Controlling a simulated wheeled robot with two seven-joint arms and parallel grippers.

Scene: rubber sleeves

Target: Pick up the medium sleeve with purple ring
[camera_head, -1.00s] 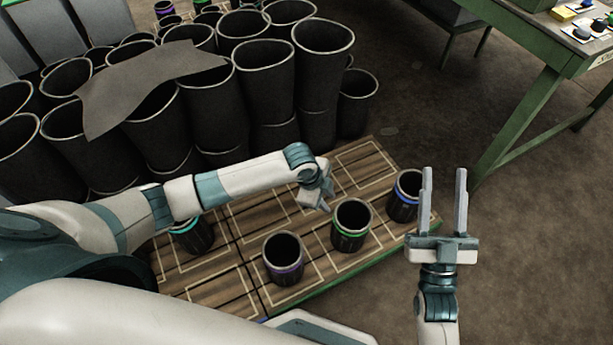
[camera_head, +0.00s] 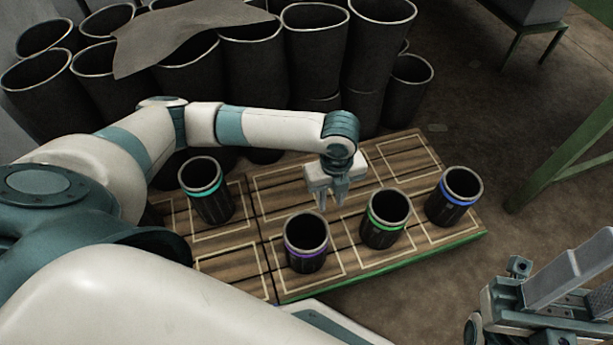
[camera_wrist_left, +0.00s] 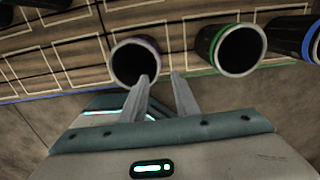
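The sleeve with the purple ring (camera_head: 306,243) stands upright on the wooden board, a black tube with a pale rim. It also shows in the left wrist view (camera_wrist_left: 136,62), just beyond the fingertips. My left gripper (camera_head: 333,207) points down above the board, behind and slightly right of this sleeve in the head view. Its two fingers are apart with nothing between them; it also shows in the left wrist view (camera_wrist_left: 160,80). My right gripper (camera_head: 568,285) is at the lower right edge, partly cut off, its fingers apart and away from the board.
A green-ringed sleeve (camera_head: 386,219) and a blue-ringed sleeve (camera_head: 454,197) stand to the right. A teal-ringed sleeve (camera_head: 206,191) stands at left. The wooden board (camera_head: 405,160) has outlined rectangles. Large dark tubes (camera_head: 255,65) crowd behind it. A green table leg (camera_head: 565,160) is at right.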

